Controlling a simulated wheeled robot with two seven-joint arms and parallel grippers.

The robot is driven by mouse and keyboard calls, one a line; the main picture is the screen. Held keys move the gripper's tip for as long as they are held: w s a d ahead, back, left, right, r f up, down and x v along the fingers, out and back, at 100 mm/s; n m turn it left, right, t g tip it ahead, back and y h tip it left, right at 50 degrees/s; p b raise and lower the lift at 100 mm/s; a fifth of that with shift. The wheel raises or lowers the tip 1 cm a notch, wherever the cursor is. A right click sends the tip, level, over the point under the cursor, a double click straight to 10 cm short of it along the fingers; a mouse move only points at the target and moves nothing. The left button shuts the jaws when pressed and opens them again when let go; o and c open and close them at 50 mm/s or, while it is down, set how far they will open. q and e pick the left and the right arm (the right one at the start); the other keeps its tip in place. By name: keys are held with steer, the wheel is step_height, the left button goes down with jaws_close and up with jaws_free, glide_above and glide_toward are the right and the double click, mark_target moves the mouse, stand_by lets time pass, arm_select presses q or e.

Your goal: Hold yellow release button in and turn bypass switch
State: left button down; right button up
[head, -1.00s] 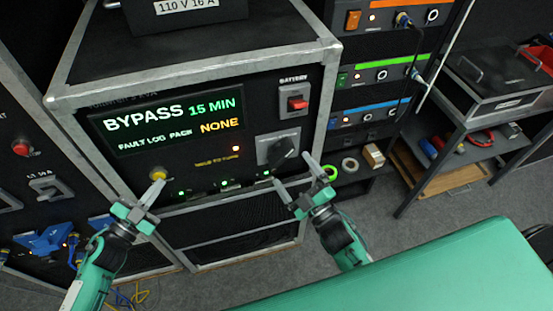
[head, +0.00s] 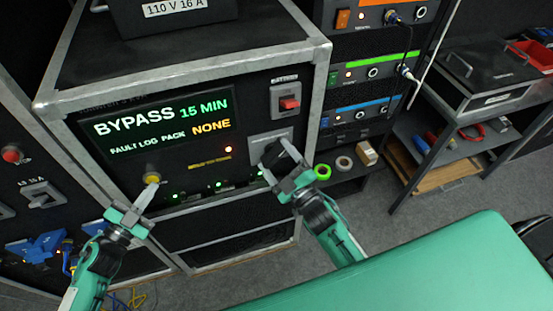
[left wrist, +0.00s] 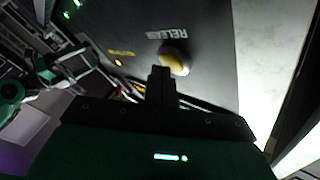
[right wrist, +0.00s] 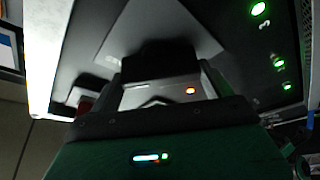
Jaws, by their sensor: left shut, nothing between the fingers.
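The yellow release button (head: 152,178) sits at the lower left of the black bypass panel; it also shows in the left wrist view (left wrist: 174,61). My left gripper (head: 149,192) is shut and empty, its tips at the button; I cannot tell whether the button is pushed in. The black bypass switch knob (right wrist: 160,58) stands on a grey plate (head: 258,141) at the panel's lower right. My right gripper (head: 277,156) is open with its fingers on either side of the knob, hiding much of it in the head view. Whether the fingers touch it is unclear.
The display (head: 160,130) reads BYPASS 15 MIN and FAULT LOG PACK NONE. A red battery switch (head: 289,103) is above the bypass switch. Several green lights line the panel's lower edge. A rack (head: 370,75) and a side table (head: 480,110) stand to the right.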

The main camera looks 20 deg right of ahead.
steer(key=shift+m+t+h, duration=0.3)
steer(key=shift+m, duration=0.6)
steer(key=o, duration=0.9)
steer(key=shift+s, duration=0.15)
steer(key=v, duration=1.1)
steer(key=shift+s+d, duration=0.15)
steer(key=shift+s, duration=0.2)
arm_select(q)
steer(key=shift+s, duration=0.1)
arm_select(e)
steer(key=shift+f, duration=0.1)
arm_select(q)
steer(key=shift+s+p, duration=0.3)
steer(key=shift+s, duration=0.5)
arm_select(e)
steer(key=shift+r, duration=0.2)
